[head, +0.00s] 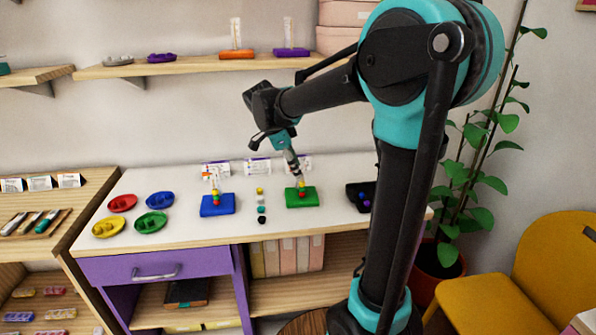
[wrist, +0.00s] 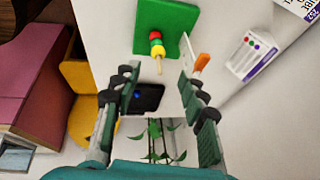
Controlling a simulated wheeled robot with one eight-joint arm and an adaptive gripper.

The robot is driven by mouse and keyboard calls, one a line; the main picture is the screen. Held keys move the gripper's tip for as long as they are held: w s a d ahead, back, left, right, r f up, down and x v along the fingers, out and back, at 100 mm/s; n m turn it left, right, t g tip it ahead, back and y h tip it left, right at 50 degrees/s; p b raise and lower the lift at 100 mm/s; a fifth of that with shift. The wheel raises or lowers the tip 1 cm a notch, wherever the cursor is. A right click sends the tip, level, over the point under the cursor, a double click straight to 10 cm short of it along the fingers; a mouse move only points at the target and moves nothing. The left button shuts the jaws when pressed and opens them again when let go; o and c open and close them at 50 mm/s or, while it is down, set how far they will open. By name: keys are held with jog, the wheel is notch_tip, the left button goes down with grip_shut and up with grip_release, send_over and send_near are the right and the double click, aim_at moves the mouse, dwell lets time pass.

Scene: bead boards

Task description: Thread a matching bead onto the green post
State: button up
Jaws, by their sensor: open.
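The green board (head: 302,199) lies on the white tabletop, and its post carries a short stack of beads. In the head view my gripper (head: 297,176) is just above the green post, fingers downward. Loose beads (head: 261,200) stand in a row left of the green board.
The blue board (head: 217,207) with a beaded post is left, and the black board (head: 356,190) is right, partly behind my arm. Small dishes, including a red one (head: 122,203), lie at the far left. Printed cards (head: 257,167) stand along the wall.

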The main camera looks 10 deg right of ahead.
jog(key=v, duration=0.9)
jog(key=shift+r, duration=0.2)
